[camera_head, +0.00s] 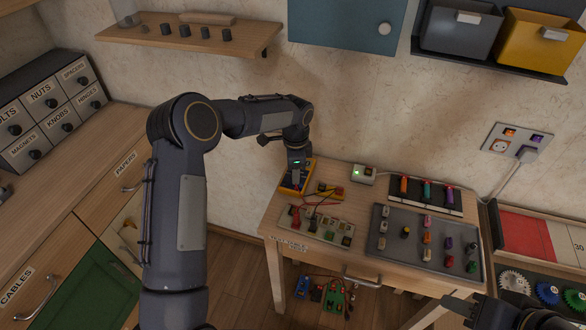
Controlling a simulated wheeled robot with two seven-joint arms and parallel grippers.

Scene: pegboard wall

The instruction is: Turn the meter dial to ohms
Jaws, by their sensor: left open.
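The meter (285,188) is a yellow-edged device lying on the small wooden table near its back left corner. My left arm reaches over from the left, and my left gripper (296,176) points down at the meter. The gripper covers much of the meter's face, so the dial and its setting are hidden. I cannot tell whether the fingers touch the dial. The fingers are too small to make out clearly, but the gripper holds nothing that I can see. My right gripper (460,304) is at the bottom right, in front of the table and away from the meter; its fingertips are partly visible.
A terminal board (292,221) with red and black leads lies in front of the meter. A grey tray (386,254) with several small parts fills the table's right. A shelf (250,42) hangs above.

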